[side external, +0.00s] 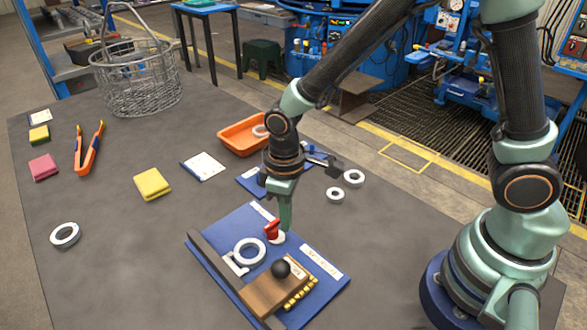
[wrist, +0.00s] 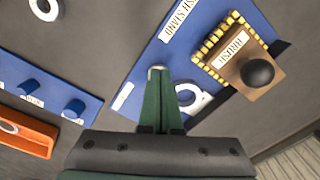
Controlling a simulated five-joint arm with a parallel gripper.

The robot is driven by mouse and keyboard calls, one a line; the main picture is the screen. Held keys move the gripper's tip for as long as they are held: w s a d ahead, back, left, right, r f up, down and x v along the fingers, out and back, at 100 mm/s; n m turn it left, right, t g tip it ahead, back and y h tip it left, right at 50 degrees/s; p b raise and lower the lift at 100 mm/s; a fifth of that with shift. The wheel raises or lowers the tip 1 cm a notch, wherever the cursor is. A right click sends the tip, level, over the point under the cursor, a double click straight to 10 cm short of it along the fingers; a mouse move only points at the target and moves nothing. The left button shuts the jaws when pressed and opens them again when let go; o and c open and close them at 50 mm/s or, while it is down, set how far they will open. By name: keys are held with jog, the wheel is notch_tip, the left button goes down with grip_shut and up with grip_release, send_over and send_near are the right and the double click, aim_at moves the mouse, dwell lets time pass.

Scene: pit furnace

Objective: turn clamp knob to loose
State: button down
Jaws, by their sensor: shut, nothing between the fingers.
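A small red knob (side external: 271,229) on a round white base (side external: 277,239) stands on a blue board (side external: 218,232); I take it for the clamp knob. My gripper (side external: 285,228) points down right beside the red knob, its green fingers shut with nothing between them. I cannot tell whether the fingertips touch the knob. In the wrist view my gripper's fingertips (wrist: 157,74) are together over a pale round edge, and the red knob is hidden. A white ring (side external: 240,251) in a bracket lies beside it on the board, also in the wrist view (wrist: 192,104).
A wooden block (side external: 264,293) with a black ball knob (side external: 281,269) and yellow bristles sits on the board, close to my gripper. An orange tray (side external: 236,139), a second blue board (side external: 250,184) and loose white rings (side external: 354,178) lie behind.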

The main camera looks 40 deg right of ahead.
jog(key=shift+r, duration=2.6)
jog(key=s+d+r+m+t, duration=0.4)
jog(key=d+r+m+t, duration=0.1)
jog(key=d+r, duration=0.9)
jog(key=shift+d+m+t, duration=0.3)
jog(key=shift+d+m, duration=0.2)
jog(key=shift+d, duration=0.05)
